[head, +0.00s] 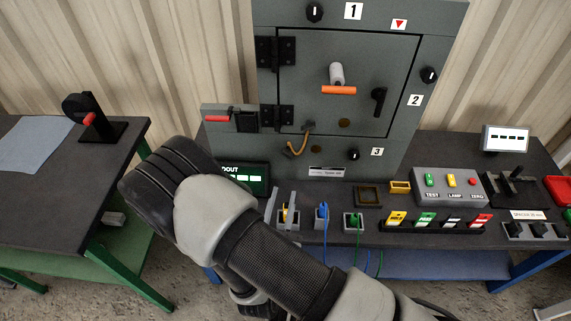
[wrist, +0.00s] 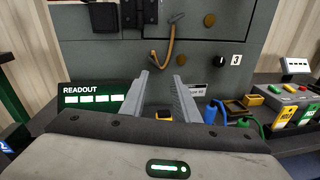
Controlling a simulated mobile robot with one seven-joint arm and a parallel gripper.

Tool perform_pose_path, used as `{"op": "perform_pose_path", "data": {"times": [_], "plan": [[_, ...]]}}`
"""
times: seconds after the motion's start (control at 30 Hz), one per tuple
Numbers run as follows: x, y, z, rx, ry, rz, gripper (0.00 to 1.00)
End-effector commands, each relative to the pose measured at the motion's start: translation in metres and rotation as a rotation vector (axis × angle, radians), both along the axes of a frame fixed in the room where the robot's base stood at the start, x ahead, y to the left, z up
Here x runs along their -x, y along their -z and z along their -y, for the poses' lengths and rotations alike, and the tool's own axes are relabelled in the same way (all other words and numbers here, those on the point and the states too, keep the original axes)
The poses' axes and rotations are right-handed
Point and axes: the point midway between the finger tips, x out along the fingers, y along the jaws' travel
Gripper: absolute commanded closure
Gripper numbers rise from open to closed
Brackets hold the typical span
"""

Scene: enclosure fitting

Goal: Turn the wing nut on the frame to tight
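The grey enclosure (head: 300,60) stands at the back of the bench with its door shut. Small black knobs sit on its frame beside labels: knob 1 (head: 314,12) at the top, knob 2 (head: 429,74) at the right, knob 3 (head: 353,154) below the door. Knob 3 also shows in the wrist view (wrist: 219,62). I cannot tell which of these is the wing nut. My gripper (wrist: 162,76) is open and empty, its two grey fingers apart, in front of and below the enclosure's lower part, left of knob 3.
The door has an orange-ended handle (head: 338,90) and a black latch (head: 379,101). A brown cable (head: 299,147) hangs below it. A readout (head: 246,178), plugs, colored switches (head: 426,220) and a button box (head: 448,187) crowd the bench. A side table (head: 50,190) stands left.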

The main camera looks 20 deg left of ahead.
Motion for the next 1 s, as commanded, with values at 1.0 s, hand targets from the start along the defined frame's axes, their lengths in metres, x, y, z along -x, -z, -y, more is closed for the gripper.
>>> {"op": "perform_pose_path", "data": {"times": [1.0], "plan": [[-0.060, -0.010, -0.045, 1.050, 0.027, -0.171, 0.72]]}}
